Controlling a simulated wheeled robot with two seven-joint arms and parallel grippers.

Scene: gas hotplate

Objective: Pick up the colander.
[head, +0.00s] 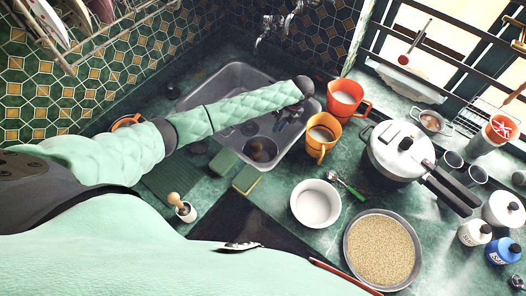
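A wide round vessel (382,250) with a grey metal rim and a tan, finely speckled inside sits on the green counter at the lower right. It is the closest match to a colander, but I cannot tell whether it is perforated or filled with grain. My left gripper (284,122) is small and dark at the end of my mint-sleeved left arm. It hangs over the sink, up and to the left of the vessel and well apart from it. Its fingers blend into the dark sink, so their opening is unclear. My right gripper is not in view.
The sink (190,100) holds dark dishes. Orange mugs (322,137) (346,99), a white bowl (316,203), a green-handled spoon (347,186) and a lidded pot (399,150) stand around the vessel. Bottles (474,232) (502,251) are at the right. A dish rack (68,60) hangs upper left.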

